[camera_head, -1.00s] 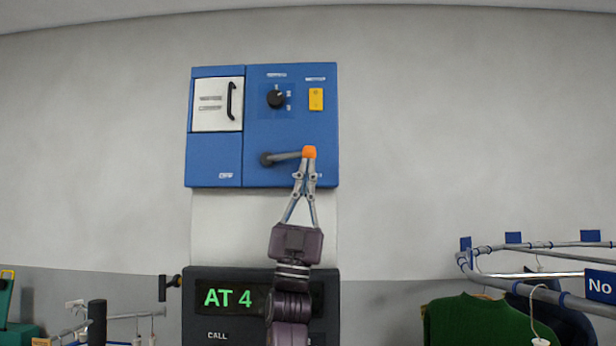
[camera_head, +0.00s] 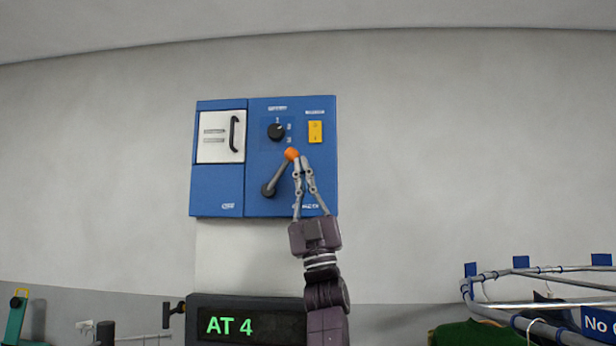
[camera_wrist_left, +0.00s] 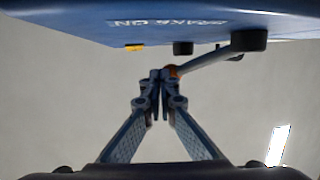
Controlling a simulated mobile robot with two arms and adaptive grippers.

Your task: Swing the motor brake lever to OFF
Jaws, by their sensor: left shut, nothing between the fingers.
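The motor brake lever (camera_head: 280,174) is on the lower part of a blue wall cabinet (camera_head: 220,190). Its grey arm slants up and to the right from a dark pivot to an orange knob (camera_head: 292,154). My left gripper (camera_head: 302,161) is shut and empty, its fingertips at the right side of the knob. In the left wrist view the gripper (camera_wrist_left: 160,75) is close beside the lever (camera_wrist_left: 208,60), with the orange knob (camera_wrist_left: 172,70) partly hidden behind the fingers; contact is hard to tell. My right gripper is not in view.
The cabinet also has a black rotary knob (camera_head: 276,131), a yellow switch (camera_head: 315,132) and a white door with a black handle (camera_head: 234,134). Below is a dark display (camera_head: 250,323) reading "AT 4". A garment rail (camera_head: 530,272) stands at right. The wall right of the cabinet is clear.

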